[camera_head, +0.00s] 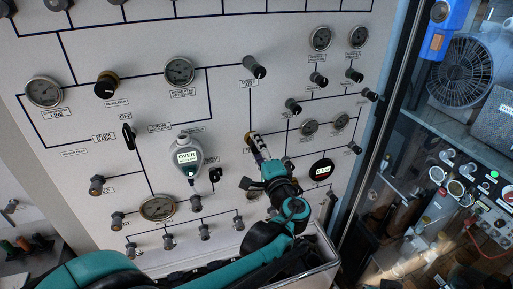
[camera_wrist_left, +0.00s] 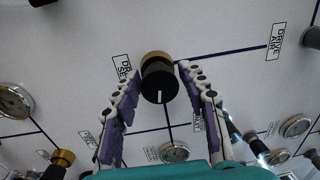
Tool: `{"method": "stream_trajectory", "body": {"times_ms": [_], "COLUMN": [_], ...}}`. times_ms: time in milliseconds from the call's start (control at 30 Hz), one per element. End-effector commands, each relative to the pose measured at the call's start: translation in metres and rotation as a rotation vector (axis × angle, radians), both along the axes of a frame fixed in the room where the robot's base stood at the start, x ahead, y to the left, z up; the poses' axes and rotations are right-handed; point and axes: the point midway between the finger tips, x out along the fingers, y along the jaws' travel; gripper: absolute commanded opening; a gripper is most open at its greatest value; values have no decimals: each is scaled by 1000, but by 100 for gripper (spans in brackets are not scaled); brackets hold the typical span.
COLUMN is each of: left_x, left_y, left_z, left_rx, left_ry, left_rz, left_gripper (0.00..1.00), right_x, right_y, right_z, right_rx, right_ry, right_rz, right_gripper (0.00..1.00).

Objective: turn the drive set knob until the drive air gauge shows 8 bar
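The drive set knob (camera_wrist_left: 158,82) is black with a brass collar and a white mark, beside its "DRIVE SET" label (camera_wrist_left: 122,69) in the left wrist view. My left gripper (camera_wrist_left: 160,72) is open, with its purple-padded fingers on either side of the knob and a visible gap on both sides. I cannot tell which gauge is drive air. The right gripper is out of view.
A valve handle (camera_head: 255,67) sits above the gripper. A digital gauge (camera_head: 321,169) is close to its right, and a grey meter reading "OVER" (camera_head: 187,160) is to its left. Several small knobs surround the gripper. A glass-fronted cabinet (camera_head: 460,140) is at the right.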

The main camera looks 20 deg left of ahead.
Motion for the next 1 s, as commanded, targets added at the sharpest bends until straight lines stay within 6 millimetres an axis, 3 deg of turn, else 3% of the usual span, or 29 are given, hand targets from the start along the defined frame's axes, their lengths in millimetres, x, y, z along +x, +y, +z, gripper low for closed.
{"method": "stream_trajectory", "body": {"times_ms": [433,800,1000], "left_x": [-9,-72,-93], "left_y": [-7,-51,-66], "left_z": [-1,-7,-9], "left_rx": [-3,-2,-1], "left_ry": [1,1,0], "left_rz": [-2,-5,-2], "left_gripper": [54,54,54], "right_x": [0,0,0], "right_y": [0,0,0], "right_z": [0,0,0], "right_rx": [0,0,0], "right_ry": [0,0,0], "right_rz": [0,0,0], "right_gripper": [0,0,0]}}
